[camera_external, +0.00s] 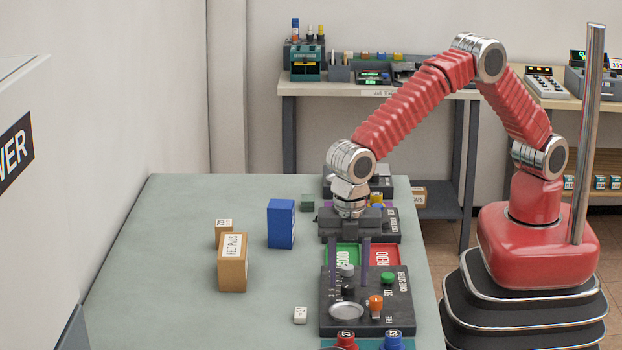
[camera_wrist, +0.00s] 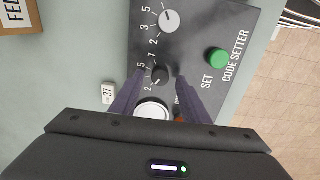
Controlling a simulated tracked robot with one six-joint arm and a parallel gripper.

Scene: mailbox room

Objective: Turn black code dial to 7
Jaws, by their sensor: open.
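The black code dial (camera_external: 348,290) is a small dark knob on the black code setter panel (camera_external: 388,322). It also shows in the wrist view as a black dial (camera_wrist: 160,76), with the printed numbers 2, 5 and 7 to its left. Its exact pointer setting is too small to read. My gripper (camera_external: 348,285) points down over the panel. In the wrist view its dark purple fingers (camera_wrist: 158,74) are open, one on each side of the black dial. Whether they touch it I cannot tell.
A grey dial (camera_wrist: 168,20) sits just beyond the black one. A green SET button (camera_wrist: 217,57) is to the right. A silver dish (camera_wrist: 152,112) and an orange lever (camera_external: 375,304) are close by. A white tag (camera_wrist: 108,94) lies left of the panel.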

